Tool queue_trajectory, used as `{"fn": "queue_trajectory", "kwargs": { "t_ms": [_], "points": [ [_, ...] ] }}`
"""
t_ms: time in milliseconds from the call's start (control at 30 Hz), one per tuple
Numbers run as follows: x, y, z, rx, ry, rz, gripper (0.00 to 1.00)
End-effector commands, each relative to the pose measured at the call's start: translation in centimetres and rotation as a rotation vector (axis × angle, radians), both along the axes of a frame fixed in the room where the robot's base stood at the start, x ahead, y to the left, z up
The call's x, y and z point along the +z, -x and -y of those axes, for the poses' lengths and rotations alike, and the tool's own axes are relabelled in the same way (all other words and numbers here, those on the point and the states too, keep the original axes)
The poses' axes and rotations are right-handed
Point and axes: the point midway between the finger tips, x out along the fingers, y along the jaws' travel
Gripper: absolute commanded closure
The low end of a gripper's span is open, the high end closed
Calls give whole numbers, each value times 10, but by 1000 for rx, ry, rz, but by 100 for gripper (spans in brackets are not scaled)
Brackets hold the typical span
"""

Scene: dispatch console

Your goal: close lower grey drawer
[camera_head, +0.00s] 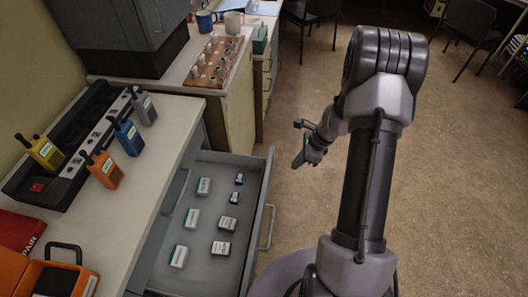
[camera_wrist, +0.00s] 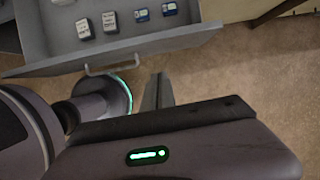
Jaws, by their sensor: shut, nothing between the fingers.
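The lower grey drawer (camera_head: 212,226) is pulled open from the cabinet under the counter in the head view, with several small labelled packs lying inside. Its handle (camera_head: 268,228) is on the front panel, facing right. In the wrist view the drawer (camera_wrist: 75,50) shows at the top, with its handle (camera_wrist: 112,66) below the front edge. My gripper (camera_head: 299,160) is to the right of the drawer's far front corner, apart from it. It is shut and empty. In the wrist view the fingers (camera_wrist: 157,90) point toward the drawer front, right of the handle.
Chairs (camera_head: 468,30) stand at the back. The brown floor (camera_head: 460,190) is free on the right.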

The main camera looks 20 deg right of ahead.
Motion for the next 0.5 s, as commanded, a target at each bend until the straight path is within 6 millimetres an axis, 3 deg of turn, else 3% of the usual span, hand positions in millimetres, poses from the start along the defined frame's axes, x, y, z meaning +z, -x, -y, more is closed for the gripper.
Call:
{"fn": "queue_trajectory", "kwargs": {
  "t_ms": [167,500],
  "points": [
    [-25,1,1,-36,-15,-17,100],
    [-94,-13,-23,-30,-14,-18,100]
  ]
}}
